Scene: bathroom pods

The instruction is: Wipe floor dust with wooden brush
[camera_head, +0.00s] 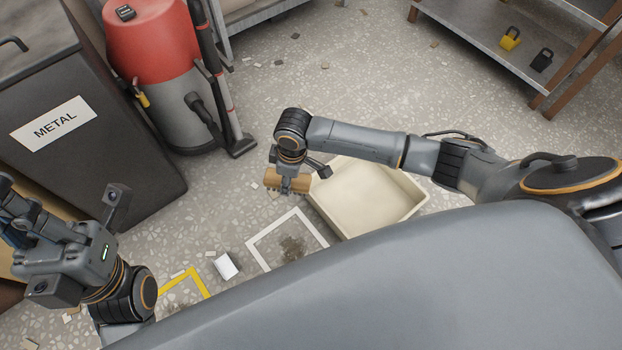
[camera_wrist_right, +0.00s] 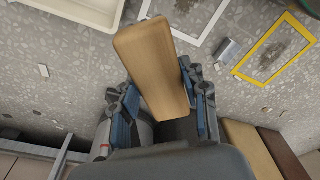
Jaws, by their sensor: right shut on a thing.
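The wooden brush (camera_head: 272,179) is held by my right gripper (camera_head: 288,178), which is shut on it above the floor. In the right wrist view, the brush's pale wooden block (camera_wrist_right: 150,62) sticks out between the fingers; its bristles are hidden there. A brown dust patch (camera_head: 291,248) lies inside a white floor frame (camera_head: 262,262), below the brush in the head view and apart from it. A yellow frame (camera_wrist_right: 307,32) surrounds another dust patch (camera_wrist_right: 272,55). My left gripper (camera_head: 14,212) is at the left edge; its finger opening cannot be made out.
A beige tray (camera_head: 405,205) stands beside the white frame. A small silver-white block (camera_head: 226,266) lies between the frames. A dark METAL bin (camera_head: 120,165) and red-grey vacuum (camera_head: 150,45) stand left. A shelf (camera_head: 480,38) is at upper right. The middle floor has only small scattered chips.

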